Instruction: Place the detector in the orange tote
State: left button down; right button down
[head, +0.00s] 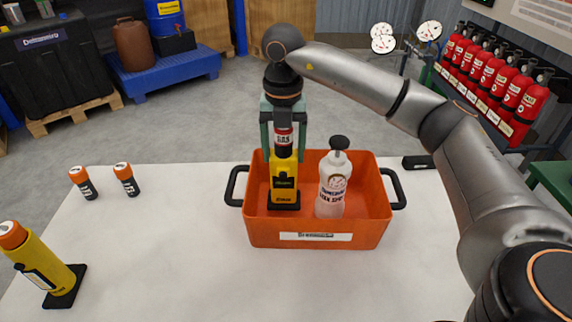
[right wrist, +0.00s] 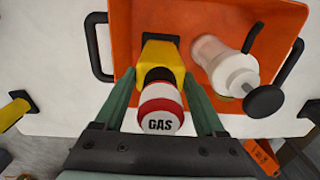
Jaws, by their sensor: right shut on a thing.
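The detector (head: 284,182) is yellow with a dark base and a red-and-white top marked GAS. It stands upright inside the left half of the orange tote (head: 262,232); I cannot tell whether its base touches the tote floor. My right gripper (head: 283,143) comes down from above and is shut on the detector's upper part. In the right wrist view the GAS top (right wrist: 160,108) sits between the green fingers (right wrist: 161,82), with the tote (right wrist: 185,18) below. A white spray bottle with a black top (head: 332,187) stands in the tote's right half. My left gripper is not in view.
Two small orange-capped black cylinders (head: 126,179) stand on the white table (head: 180,260), left of the tote. A yellow device with an orange cap (head: 40,262) stands at the near left. A black object (head: 418,162) lies behind the tote's right side. The table between them is clear.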

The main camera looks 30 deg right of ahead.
aim_at(284, 163)
jog(key=shift+f, duration=1.75)
jog(key=shift+f+b, duration=0.2)
jog(key=shift+b, duration=0.1)
grip_release()
jog(key=shift+r, duration=0.3)
notch_tip(284, 163, up, 11)
jog(key=shift+f+p, duration=0.1)
jog(key=shift+p, duration=0.9)
jog(key=shift+r, duration=0.5)
